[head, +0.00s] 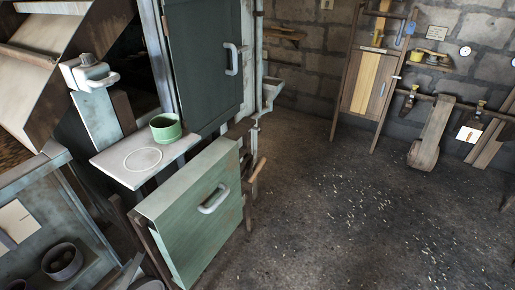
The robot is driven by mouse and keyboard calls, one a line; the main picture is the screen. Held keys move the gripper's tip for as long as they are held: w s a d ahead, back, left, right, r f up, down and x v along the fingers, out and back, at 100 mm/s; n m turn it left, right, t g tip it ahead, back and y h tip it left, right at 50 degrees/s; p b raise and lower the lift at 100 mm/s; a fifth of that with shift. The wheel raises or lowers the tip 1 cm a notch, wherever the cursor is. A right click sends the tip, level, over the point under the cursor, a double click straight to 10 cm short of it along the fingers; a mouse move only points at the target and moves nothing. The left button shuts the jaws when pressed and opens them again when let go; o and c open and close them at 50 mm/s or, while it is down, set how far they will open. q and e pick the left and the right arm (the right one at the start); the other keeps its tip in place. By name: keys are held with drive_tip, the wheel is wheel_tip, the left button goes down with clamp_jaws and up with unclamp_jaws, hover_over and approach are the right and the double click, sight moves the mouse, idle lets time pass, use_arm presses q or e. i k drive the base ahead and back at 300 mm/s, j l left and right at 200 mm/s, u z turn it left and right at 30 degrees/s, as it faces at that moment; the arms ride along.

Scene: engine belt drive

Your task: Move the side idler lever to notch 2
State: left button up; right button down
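A short wooden handle (258,168) sticks out at the right side of the green machine in the head view, beside dark brackets. It may be the side idler lever, but I cannot tell for sure. Its notches are too small to make out, so its position cannot be read. Neither of my grippers shows in this view.
A green panel with a pale handle (214,199) stands low in front. Above it a pale shelf (120,172) holds a green cup (166,127). A dark green door (207,62) is behind. The gravelly floor (350,215) to the right is clear. A wooden cabinet (366,85) stands at the back wall.

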sight(247, 185)
drive_tip(key=i+l+u, duration=0.2)
drive_tip(key=i+l, duration=0.2)
drive_tip(key=i+l+u, duration=0.15)
drive_tip(key=i+l, duration=0.15)
drive_tip(key=l, duration=0.3)
